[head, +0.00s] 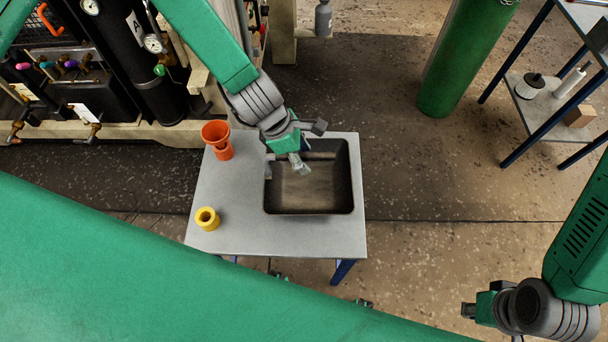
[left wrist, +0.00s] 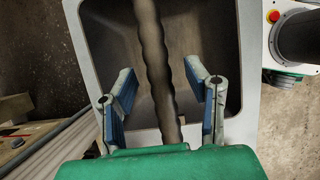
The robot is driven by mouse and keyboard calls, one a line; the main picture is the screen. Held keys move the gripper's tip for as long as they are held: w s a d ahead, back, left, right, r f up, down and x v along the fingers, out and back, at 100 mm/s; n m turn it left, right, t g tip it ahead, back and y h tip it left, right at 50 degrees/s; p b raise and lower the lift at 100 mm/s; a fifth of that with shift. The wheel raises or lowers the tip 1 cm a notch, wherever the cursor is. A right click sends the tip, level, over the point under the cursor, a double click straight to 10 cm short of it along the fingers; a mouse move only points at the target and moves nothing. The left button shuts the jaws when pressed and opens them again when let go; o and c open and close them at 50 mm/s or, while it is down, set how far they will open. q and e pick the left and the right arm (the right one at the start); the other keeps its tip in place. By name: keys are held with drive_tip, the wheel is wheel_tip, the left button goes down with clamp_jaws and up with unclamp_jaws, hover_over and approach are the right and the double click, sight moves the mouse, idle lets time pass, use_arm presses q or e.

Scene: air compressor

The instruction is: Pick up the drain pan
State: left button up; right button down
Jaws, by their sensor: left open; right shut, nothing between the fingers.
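The drain pan (head: 310,207) is a dark, rectangular, open tray on the right part of a small grey table (head: 230,240). Its hollow inside also shows in the left wrist view (left wrist: 205,40). My left gripper (head: 285,163) is over the pan's left far part, pointing down. In the left wrist view its two fingers (left wrist: 160,90) stand wide apart. A dark brown wavy-edged strip runs between them; I cannot tell what it is, or whether a finger touches the pan. My right gripper (head: 475,310) is shut and empty at the lower right, far from the table.
An orange funnel (head: 216,138) and a yellow ring-shaped roll (head: 207,218) stand on the table left of the pan. Compressor machinery (head: 115,60) is at the upper left. A green cylinder (head: 455,65) and a shelf (head: 545,105) stand at the upper right. Floor right of the table is clear.

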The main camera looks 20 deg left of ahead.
use_arm(q)
drive_tip(key=shift+a+f, duration=0.2)
drive_tip(key=shift+f, duration=0.05)
drive_tip(key=shift+d, duration=0.2)
